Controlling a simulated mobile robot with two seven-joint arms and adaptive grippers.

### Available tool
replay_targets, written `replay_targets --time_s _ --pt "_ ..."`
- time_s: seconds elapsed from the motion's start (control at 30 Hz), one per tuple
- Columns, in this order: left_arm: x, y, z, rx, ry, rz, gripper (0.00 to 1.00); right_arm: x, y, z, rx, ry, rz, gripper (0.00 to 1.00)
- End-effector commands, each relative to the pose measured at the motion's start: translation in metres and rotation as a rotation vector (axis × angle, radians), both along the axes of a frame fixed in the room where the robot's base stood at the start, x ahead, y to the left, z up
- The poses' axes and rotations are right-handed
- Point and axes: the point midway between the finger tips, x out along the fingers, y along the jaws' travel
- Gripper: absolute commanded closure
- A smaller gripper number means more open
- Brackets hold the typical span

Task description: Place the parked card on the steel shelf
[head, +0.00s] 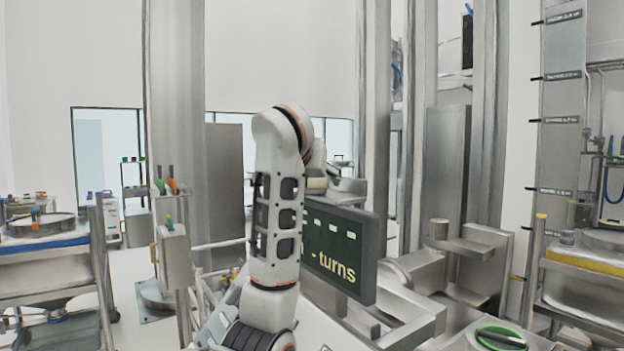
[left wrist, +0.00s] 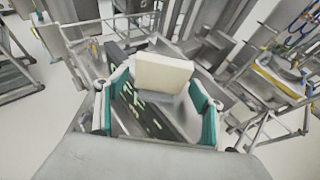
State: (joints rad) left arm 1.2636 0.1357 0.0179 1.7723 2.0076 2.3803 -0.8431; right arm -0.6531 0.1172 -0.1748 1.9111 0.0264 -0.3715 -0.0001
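A flat steel ledge (head: 465,247), possibly the steel shelf, stands right of centre in the head view. My right gripper is not in view.
The dark screen reading "turns" (head: 340,250) stands just right of my arm and lies below the fingers in the wrist view. Steel columns rise behind. A cart (head: 50,265) is at left, a yellow-edged rack (head: 590,270) at right, and a green-rimmed round item (head: 500,338) at bottom right.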

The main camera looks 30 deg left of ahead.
Motion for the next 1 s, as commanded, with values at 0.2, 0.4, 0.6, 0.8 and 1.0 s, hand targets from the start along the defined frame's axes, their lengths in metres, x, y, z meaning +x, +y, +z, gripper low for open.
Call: replay_targets --time_s 0.2,0.4,0.6,0.8,1.0 --pt "0.000 0.000 0.000 0.000 0.000 0.000 0.32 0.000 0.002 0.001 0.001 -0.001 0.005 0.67" --pt "-0.001 0.000 0.005 0.001 -0.001 0.001 0.32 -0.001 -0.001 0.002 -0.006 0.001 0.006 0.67" --pt "-0.021 -0.008 0.013 0.000 -0.004 0.002 0.32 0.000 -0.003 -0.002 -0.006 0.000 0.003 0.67" --pt "-0.042 -0.017 0.023 0.000 -0.004 0.002 0.32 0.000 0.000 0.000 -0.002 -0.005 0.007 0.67" --pt "-0.057 -0.025 0.030 -0.003 -0.002 -0.003 0.32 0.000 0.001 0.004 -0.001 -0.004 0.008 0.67"
